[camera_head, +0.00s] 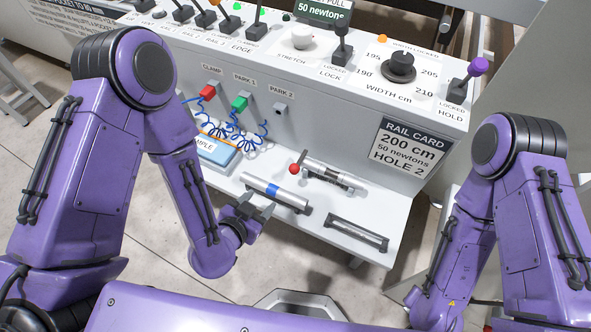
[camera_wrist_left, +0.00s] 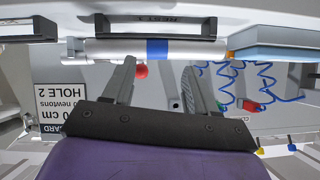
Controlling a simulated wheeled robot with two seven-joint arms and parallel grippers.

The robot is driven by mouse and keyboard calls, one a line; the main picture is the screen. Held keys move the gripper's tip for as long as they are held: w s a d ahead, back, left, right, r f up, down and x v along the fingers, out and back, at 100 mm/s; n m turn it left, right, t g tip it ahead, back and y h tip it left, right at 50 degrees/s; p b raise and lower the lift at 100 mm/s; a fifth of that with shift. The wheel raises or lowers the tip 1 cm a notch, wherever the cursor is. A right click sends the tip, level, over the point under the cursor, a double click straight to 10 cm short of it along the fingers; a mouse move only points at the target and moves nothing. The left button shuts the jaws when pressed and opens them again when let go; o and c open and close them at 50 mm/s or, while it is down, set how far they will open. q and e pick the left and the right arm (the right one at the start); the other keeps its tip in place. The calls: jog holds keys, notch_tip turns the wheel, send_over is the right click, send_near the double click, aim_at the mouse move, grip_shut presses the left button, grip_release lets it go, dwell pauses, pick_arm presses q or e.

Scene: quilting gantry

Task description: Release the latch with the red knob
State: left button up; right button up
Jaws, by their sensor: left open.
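The red knob (camera_head: 294,168) is a small ball at the left end of a silver and dark latch (camera_head: 328,175) on the white shelf. It also shows in the left wrist view (camera_wrist_left: 141,71), close to one finger in the picture; I see no contact. My left gripper (camera_head: 256,205) is open and empty, at the shelf's front edge, in front and to the left of the knob. Its spread fingers also show in the left wrist view (camera_wrist_left: 159,67). A silver tube with a blue band (camera_head: 259,185) lies between gripper and knob. My right gripper is out of view.
An empty dark rest (camera_head: 356,233) lies on the shelf's right part. A blue sample pad (camera_head: 217,152) lies at the shelf's left end, under coiled blue cords. Red (camera_head: 208,92) and green (camera_head: 240,103) plugs sit in the panel. Levers and dials line the console top.

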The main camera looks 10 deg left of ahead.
aim_at(292, 171)
pick_arm(q)
jog(key=w+d+m+b, duration=0.1)
jog(key=w+b, duration=0.1)
jog(key=w+d+t+h+b, duration=0.1)
jog(key=w+d+b, duration=0.1)
jog(key=b, duration=0.1)
jog(key=w+d+m+h+b, duration=0.1)
jog(key=w+d+b, duration=0.1)
jog(key=shift+w+d+r+m, duration=0.15)
jog(key=shift+w+r+m, duration=0.15)
jog(key=shift+w+r, duration=0.1)
jog(key=shift+w+d+r+p, duration=0.15)
jog(key=shift+w+d+p, duration=0.15)
jog(key=shift+w+p, duration=0.4)
jog(key=x, duration=0.2)
jog(key=shift+w, duration=0.3)
jog(key=shift+w+d+f, duration=0.15)
jog(key=shift+w+f, duration=0.05)
jog(key=shift+w, duration=0.05)
